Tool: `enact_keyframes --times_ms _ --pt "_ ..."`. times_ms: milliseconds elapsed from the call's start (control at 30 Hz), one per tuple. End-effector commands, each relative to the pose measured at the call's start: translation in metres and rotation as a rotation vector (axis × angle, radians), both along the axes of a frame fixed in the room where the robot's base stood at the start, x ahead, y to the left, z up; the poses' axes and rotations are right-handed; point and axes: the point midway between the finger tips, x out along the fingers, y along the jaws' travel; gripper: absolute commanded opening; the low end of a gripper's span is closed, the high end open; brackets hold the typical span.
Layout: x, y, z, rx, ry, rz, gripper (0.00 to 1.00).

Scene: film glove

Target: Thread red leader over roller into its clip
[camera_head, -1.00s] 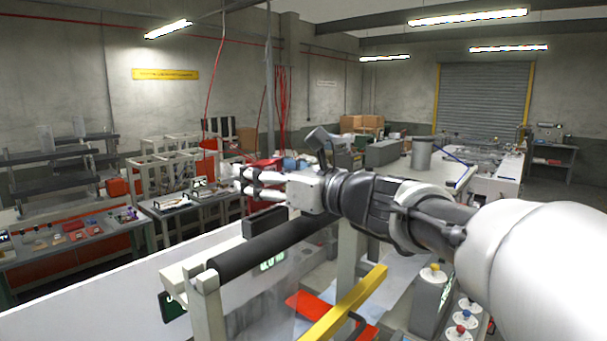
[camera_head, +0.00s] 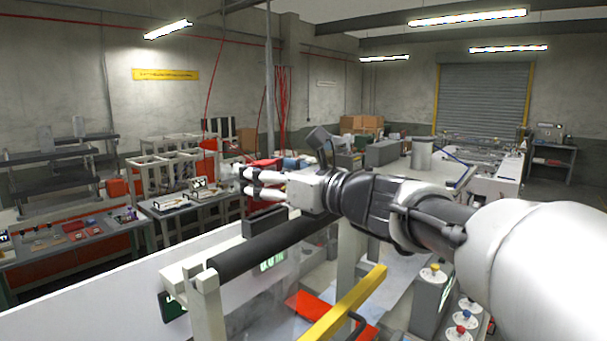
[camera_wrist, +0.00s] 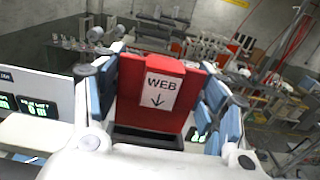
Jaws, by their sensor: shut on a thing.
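In the wrist view the red leader (camera_wrist: 137,99) is a flat red piece with a white label reading WEB and a down arrow. It stands between the blue finger pads of my gripper (camera_wrist: 160,98), which is shut on it. In the head view my gripper (camera_head: 242,182) points left, above and beyond the black roller (camera_head: 265,250). The roller lies across pale posts, below my gripper and wrist. In the head view I cannot clearly tell the held leader from the red items behind it. I cannot make out the clip for certain.
A yellow bar (camera_head: 345,305) crosses near the front, above a red piece (camera_head: 305,302). A long white panel (camera_head: 100,305) runs at the left. A control box with coloured knobs (camera_head: 430,295) stands at the right. Cluttered benches (camera_head: 75,232) stand beyond.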

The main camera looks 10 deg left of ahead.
Motion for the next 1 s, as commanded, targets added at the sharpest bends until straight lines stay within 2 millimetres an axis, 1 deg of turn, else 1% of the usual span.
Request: enact_keyframes --times_ms 267,1000 --pt "0.000 0.000 -0.002 0.001 -0.001 0.000 0.41" --pt "0.000 0.000 -0.021 0.001 -0.001 0.000 0.41"
